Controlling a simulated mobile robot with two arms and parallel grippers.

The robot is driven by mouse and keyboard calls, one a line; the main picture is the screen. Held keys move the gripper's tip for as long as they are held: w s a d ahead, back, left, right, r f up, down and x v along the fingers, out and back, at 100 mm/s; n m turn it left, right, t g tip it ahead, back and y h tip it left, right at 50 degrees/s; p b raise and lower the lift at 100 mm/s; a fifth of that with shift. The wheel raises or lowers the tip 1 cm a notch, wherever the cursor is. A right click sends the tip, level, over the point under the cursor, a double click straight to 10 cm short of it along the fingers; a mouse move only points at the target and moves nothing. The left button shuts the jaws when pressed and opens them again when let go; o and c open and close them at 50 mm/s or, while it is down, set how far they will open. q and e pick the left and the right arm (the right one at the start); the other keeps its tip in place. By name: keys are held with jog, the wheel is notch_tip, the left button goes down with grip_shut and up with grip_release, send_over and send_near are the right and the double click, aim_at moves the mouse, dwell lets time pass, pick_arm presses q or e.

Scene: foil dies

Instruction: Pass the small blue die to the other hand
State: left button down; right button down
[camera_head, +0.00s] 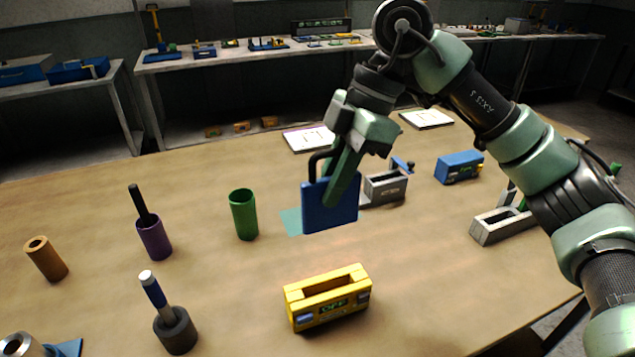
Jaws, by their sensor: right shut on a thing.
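The small blue die (318,210) is a flat blue block with a dark loop handle on top. My right gripper (341,188) comes down from the upper right and is shut on the die, with green fingers across its front. The die appears upright and above the table, over a teal patch (291,221); its exact height is hard to tell. My left gripper is not in view.
A yellow block marked OFF (328,298) stands in front. A green cup (244,215), purple holder (154,240) and dark holder (176,332) stand left. A grey holder (385,188) and blue box (459,167) are behind right. Bare table (235,285) lies between.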

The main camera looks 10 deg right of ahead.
jog(key=shift+r, duration=0.25)
